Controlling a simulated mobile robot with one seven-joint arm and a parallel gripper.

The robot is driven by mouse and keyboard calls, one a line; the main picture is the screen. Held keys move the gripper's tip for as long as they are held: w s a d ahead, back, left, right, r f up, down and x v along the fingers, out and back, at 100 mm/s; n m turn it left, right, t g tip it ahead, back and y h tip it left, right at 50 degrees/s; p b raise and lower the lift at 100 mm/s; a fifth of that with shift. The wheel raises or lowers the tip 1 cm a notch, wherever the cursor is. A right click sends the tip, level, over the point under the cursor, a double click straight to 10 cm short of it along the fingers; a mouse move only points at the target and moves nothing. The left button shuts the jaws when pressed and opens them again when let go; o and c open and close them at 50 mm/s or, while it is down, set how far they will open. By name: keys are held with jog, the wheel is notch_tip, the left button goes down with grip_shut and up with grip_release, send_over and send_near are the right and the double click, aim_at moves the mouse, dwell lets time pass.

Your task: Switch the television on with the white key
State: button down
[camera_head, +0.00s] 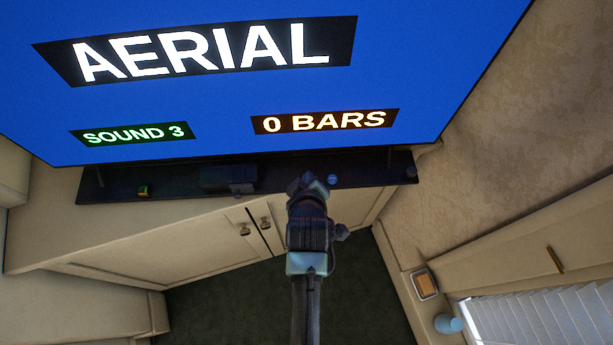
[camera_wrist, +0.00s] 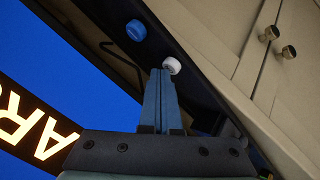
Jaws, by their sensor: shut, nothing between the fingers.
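The television (camera_head: 215,100) is lit blue and reads "AERIAL", "SOUND 3" and "0 BARS". A corner of its screen also shows in the wrist view (camera_wrist: 60,75). The round white key (camera_wrist: 172,65) is on the dark strip below the screen; in the head view my gripper hides it. My gripper (camera_head: 307,182) is shut and empty, and its fingertips (camera_wrist: 161,72) are right at the white key, overlapping its lower edge in the wrist view. I cannot tell whether they touch it. A round blue key (camera_wrist: 136,30) sits beside it, also seen in the head view (camera_head: 332,179).
The dark strip (camera_head: 275,173) carries a dark box (camera_head: 228,179) and a small yellow-green piece (camera_head: 144,190) at left. A cream cabinet (camera_head: 165,250) with knobs is below. A blue cup (camera_head: 448,324) and a framed orange square (camera_head: 425,284) are at lower right.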

jog(key=shift+r+p, duration=0.75)
jog(key=shift+r, duration=0.05)
notch_tip(320, 180, up, 5)
jog(key=p, duration=0.4)
jog(key=shift+p, duration=0.35)
jog(key=shift+s+f, duration=0.1)
dwell(0.3)
